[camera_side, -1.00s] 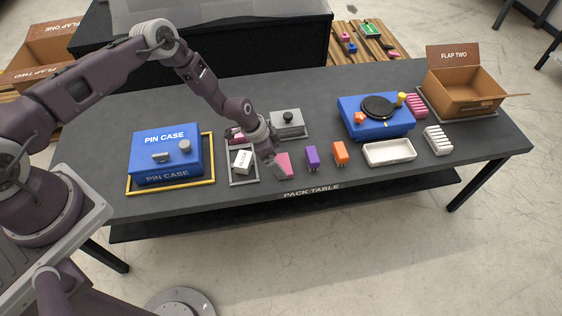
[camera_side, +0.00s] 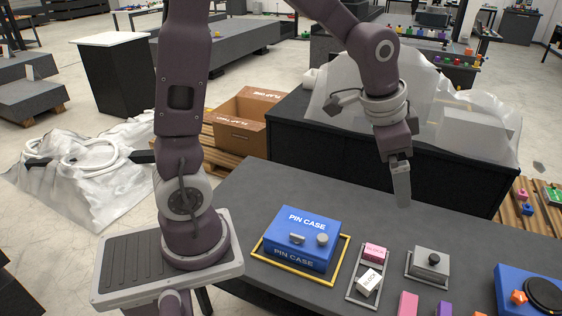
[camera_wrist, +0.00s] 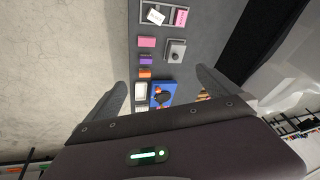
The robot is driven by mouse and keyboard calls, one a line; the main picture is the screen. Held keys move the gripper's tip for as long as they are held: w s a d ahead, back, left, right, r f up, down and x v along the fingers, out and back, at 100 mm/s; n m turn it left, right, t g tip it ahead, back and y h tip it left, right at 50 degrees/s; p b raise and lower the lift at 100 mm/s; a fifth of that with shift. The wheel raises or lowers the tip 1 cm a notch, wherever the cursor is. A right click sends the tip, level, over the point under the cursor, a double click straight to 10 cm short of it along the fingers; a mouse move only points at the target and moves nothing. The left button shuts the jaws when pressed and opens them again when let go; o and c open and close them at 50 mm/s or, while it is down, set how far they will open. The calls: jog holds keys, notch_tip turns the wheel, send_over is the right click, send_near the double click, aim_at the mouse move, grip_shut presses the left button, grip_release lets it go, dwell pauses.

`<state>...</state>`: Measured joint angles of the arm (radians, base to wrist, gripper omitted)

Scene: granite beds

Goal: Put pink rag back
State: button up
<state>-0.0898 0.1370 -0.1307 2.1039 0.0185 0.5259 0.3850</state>
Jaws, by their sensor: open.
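A pink piece (camera_side: 407,303), possibly the pink rag, lies near the bottom edge of the side view, left of a purple piece (camera_side: 443,309). It also shows in the wrist view (camera_wrist: 147,42). I cannot tell whether it is cloth. A separate pink block (camera_side: 375,252) lies with a white block (camera_side: 369,281) in a grey-framed tray (camera_side: 351,291). My gripper (camera_side: 402,203) hangs above the table's far side, pointing down, clear of these things. In the wrist view its fingers (camera_wrist: 161,78) are wide apart with nothing between them.
The blue pin case (camera_side: 302,240) stands in a yellow frame on the left. A grey box with a black knob (camera_side: 430,262) stands right of the tray. A blue box with a black disc (camera_side: 528,285) is farther right. A draped black bench (camera_side: 310,150) stands behind the table.

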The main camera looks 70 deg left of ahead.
jog(key=s+r+n, duration=0.2)
jog(key=s+r, duration=0.1)
jog(key=s, duration=0.8)
jog(key=s+a+r+n+t, duration=0.1)
jog(key=s+r+n, duration=0.2)
jog(key=s, duration=0.7)
jog(key=shift+s+a, duration=0.15)
jog(key=shift+s, duration=0.25)
